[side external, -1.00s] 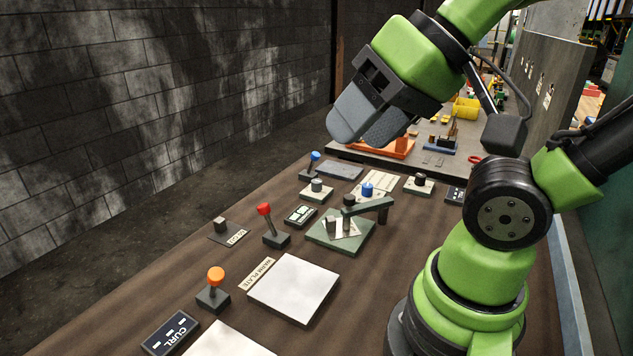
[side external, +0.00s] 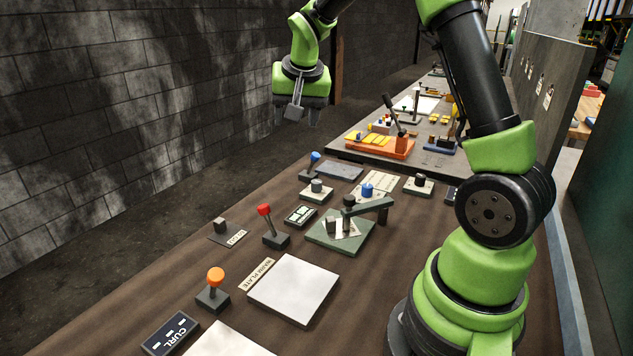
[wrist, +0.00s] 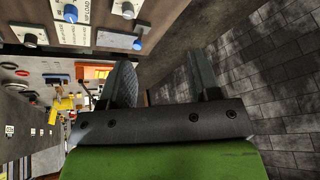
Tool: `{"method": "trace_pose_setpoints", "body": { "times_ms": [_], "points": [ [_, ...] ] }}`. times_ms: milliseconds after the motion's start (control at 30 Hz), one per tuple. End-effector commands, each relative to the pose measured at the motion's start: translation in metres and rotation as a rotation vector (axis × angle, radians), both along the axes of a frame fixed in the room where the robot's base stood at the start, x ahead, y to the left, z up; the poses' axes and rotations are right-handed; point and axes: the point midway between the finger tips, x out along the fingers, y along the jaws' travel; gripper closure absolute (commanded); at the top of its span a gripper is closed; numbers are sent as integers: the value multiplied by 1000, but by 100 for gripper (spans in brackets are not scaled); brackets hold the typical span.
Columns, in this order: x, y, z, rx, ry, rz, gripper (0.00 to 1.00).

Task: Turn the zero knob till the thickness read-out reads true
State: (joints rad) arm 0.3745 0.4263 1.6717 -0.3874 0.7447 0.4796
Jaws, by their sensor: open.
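My gripper (side external: 296,118) is open and empty, high above the far left side of the bench. Its two fingers also show in the wrist view (wrist: 160,68). Three knobs stand on pale plates: a grey one (side external: 317,186), a blue one (side external: 367,190) and a dark one (side external: 420,180). I cannot tell which is the zero knob.
A blue-topped lever (side external: 314,157), a red-topped lever (side external: 265,211) and an orange-topped lever (side external: 216,276) rise from the bench. A white plate (side external: 294,288) lies in front. An orange tray (side external: 390,148) stands farther back. A block wall (side external: 130,130) runs along the left.

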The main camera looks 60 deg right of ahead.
Motion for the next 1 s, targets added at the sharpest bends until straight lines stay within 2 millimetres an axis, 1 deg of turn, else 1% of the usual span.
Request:
{"method": "trace_pose_setpoints", "body": {
  "times_ms": [33, 100, 200, 300, 400, 567, 633, 800, 1000],
  "points": [
    [8, -20, -22, -4, 27, -43, 43],
    [16, -44, -49, -14, 48, -94, 43],
    [20, -73, -83, -25, 73, -157, 43],
    [20, -92, -110, -33, 89, -198, 43],
    [19, -103, -125, -36, 98, -222, 43],
    [20, -110, -139, -38, 102, -231, 43],
    [22, -113, -148, -39, 103, -230, 43],
    [26, -123, -178, -37, 104, -231, 43],
    [32, -134, -206, -37, 101, -229, 43]
  ]
}}
